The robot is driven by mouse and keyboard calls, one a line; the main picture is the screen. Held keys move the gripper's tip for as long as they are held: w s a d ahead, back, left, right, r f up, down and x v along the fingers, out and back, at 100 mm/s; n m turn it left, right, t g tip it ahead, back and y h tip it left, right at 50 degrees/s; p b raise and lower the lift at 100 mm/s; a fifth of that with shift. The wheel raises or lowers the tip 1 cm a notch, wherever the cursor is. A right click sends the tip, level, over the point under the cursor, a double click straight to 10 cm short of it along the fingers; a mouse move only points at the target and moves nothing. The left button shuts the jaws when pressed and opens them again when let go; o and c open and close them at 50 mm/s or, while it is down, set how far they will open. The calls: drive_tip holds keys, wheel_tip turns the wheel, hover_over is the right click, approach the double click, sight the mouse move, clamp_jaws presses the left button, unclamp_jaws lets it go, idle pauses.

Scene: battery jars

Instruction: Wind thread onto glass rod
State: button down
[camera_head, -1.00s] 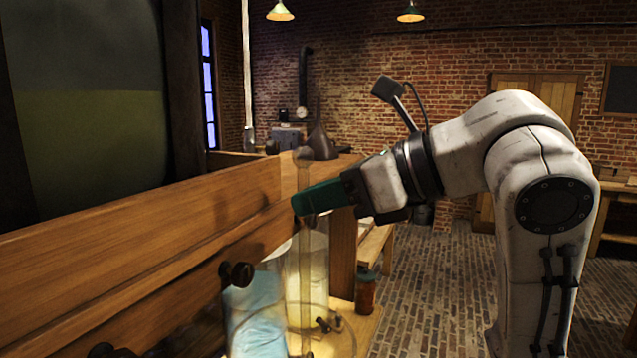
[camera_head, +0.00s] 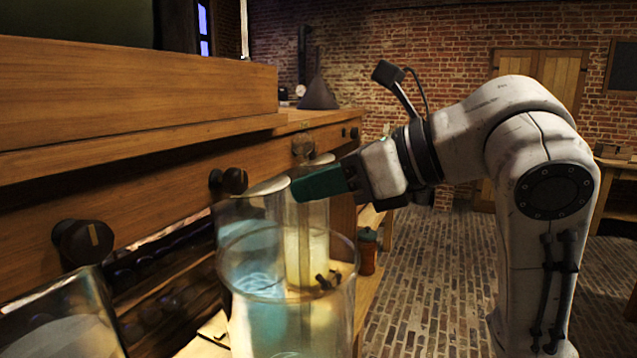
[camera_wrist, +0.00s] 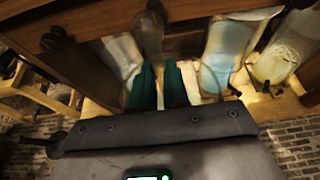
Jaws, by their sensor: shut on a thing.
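My gripper (camera_head: 318,184), with green fingers, is shut on what looks like a clear glass rod (camera_head: 303,148), with its rounded top above the fingers. In the wrist view the green fingers (camera_wrist: 158,88) point at the shelf, and a rounded glass piece (camera_wrist: 150,36) shows just beyond the gap between them. The rod's lower part is hard to separate from the glass behind it. A clear jar (camera_head: 342,285) with bluish contents stands in front of and below the gripper. I cannot make out any thread.
Another glass jar (camera_head: 85,315) stands at the lower left. A wooden bench front with dark knobs (camera_head: 84,240) runs along the left. A small orange-brown jar (camera_head: 367,255) stands right of the jars. The brick floor (camera_head: 430,290) is open between bench and arm.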

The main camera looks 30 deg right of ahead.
wheel_tip(320, 180, down, 8)
drive_tip(key=b, duration=0.7)
drive_tip(key=shift+f, duration=0.2)
